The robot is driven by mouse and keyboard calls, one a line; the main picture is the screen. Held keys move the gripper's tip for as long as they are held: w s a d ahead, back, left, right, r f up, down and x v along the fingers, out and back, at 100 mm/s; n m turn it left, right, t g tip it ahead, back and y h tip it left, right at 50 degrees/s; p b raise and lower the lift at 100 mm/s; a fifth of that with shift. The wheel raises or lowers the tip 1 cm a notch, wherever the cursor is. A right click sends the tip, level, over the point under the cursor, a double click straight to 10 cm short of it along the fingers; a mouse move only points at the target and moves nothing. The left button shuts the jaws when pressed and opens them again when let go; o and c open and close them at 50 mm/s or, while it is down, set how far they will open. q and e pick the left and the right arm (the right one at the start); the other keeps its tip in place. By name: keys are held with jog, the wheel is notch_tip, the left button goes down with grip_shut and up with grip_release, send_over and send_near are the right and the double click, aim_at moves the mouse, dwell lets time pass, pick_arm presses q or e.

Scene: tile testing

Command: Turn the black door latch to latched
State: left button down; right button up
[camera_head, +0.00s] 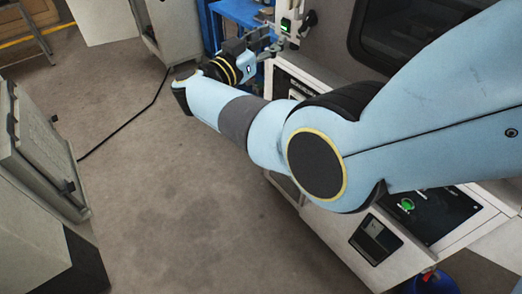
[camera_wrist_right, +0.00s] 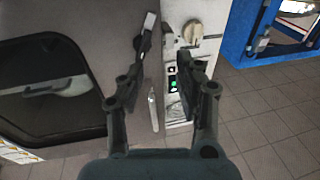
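The black door latch (camera_head: 310,19) shows in the head view as a small dark shape between a green-lit panel and the dark door window. In the right wrist view, a dark lever with a pale end, which looks like the latch (camera_wrist_right: 146,36), stands upright at the door's edge, beyond the fingers. Its exact setting is hard to tell. My right gripper (camera_wrist_right: 162,80) is open and empty, its fingers spread either side of the gap near the door edge. It also shows in the head view (camera_head: 268,42), left of the latch and apart from it. My left gripper is out of view.
The machine door (camera_wrist_right: 50,88) has a dark window. A beige knob (camera_wrist_right: 191,31) and a green light (camera_wrist_right: 171,85) sit on the panel beside it. A blue bench (camera_head: 236,12) stands behind. Grey cabinets (camera_head: 40,150) are at left; the floor (camera_head: 150,190) between is mostly clear.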

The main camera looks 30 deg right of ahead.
jog(key=s+a+f+n+t+y+b, duration=0.2)
jog(key=s+f+n+t+y, duration=0.1)
jog(key=f, duration=1)
jog(key=s+a+f+n+t+y+b, duration=0.2)
jog(key=f+n+t+y, duration=0.4)
jog(key=f, duration=0.8)
jog(key=s+a+n+y, duration=0.1)
jog(key=n+y, duration=0.1)
jog(key=shift+a+f+n+y, duration=0.15)
jog(key=shift+a+n+y, duration=0.05)
jog(key=shift+n+y, duration=0.1)
